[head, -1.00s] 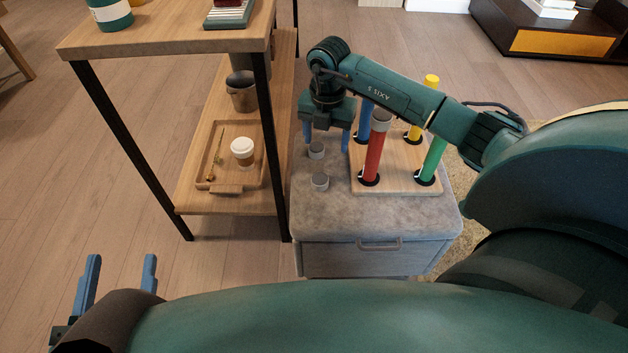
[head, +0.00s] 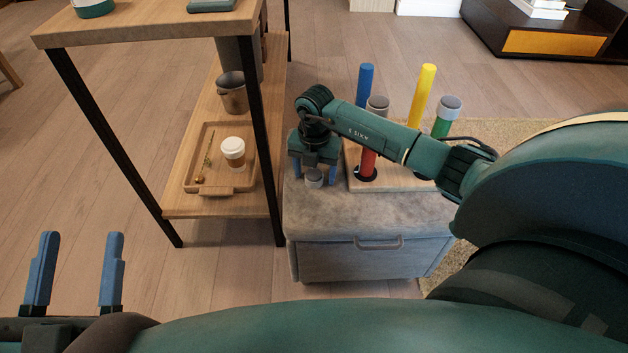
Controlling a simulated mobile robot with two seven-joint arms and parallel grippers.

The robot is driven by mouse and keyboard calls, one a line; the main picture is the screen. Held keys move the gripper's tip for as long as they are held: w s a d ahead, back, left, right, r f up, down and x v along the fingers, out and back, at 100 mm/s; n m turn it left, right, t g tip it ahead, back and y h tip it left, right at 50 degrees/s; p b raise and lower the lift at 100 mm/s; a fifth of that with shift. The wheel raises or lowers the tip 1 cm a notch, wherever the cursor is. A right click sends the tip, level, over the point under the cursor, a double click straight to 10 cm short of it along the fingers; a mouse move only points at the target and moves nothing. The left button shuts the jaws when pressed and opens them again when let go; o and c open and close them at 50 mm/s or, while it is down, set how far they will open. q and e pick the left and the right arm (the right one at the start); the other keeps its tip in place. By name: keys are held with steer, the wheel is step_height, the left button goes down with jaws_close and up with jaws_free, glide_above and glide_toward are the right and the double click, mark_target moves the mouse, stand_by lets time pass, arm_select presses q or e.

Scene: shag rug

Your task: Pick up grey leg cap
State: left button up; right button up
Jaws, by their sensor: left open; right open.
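A small grey leg cap (head: 314,179) sits on the grey cabinet top (head: 330,212). My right gripper (head: 314,177) points down over it, open, with one blue finger on each side of the cap. I cannot tell whether the fingers touch it. A second loose cap is not visible now; the gripper covers that area. Grey caps also top the red leg (head: 368,162) and the green leg (head: 441,127). My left gripper (head: 79,240) is open and empty at the lower left, over the floor.
A wooden board (head: 392,183) holds the upright red, green, blue (head: 365,85) and yellow (head: 424,90) legs, close to my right arm. A shelf unit (head: 150,30) stands left of the cabinet, with a tray (head: 217,190) and cup (head: 233,152). The cabinet top's front is clear.

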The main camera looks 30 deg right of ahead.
steer(key=shift+r, duration=0.1)
steer(key=c, duration=1.1)
steer(key=shift+o, duration=0.2)
